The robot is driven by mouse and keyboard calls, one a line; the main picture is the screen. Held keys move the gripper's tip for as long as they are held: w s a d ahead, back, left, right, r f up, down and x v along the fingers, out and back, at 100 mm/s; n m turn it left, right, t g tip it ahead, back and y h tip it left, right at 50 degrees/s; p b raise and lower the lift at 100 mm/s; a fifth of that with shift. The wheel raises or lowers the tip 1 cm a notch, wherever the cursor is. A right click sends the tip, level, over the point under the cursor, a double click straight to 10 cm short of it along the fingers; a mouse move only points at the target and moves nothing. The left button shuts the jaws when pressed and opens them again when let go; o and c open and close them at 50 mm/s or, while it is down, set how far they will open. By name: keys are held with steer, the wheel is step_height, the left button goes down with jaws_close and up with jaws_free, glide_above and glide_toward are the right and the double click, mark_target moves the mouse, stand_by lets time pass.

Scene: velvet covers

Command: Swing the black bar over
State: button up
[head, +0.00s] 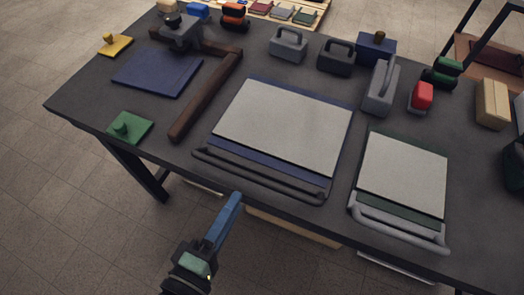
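The black bar (258,176) is a long dark handle with bent ends. It lies along the near edge of a large light-grey panel (284,125) that rests on a dark blue base (312,180). My gripper (236,199) reaches up from the bottom of the head view, in front of the table's near edge. Its blue end points toward the black bar and stays apart from it in the picture. I see it nearly edge-on, so the gap between its fingers does not show.
A smaller panel (402,172) with a grey bar (400,228) lies to the right. A brown bar (205,95) and a blue pad (158,71) are to the left. A green piece (130,127) sits near the left edge. Several handled blocks stand behind the panels.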

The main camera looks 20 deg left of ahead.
mark_target(257, 166)
steer(key=w, duration=0.3)
steer(key=w+f, duration=0.1)
steer(key=w, duration=0.3)
steer(key=w+f+p, duration=0.1)
steer(key=w, duration=0.3)
steer(key=shift+w+d+f, duration=0.1)
steer(key=shift+d, duration=0.1)
jaws_close()
stand_by(1.0)
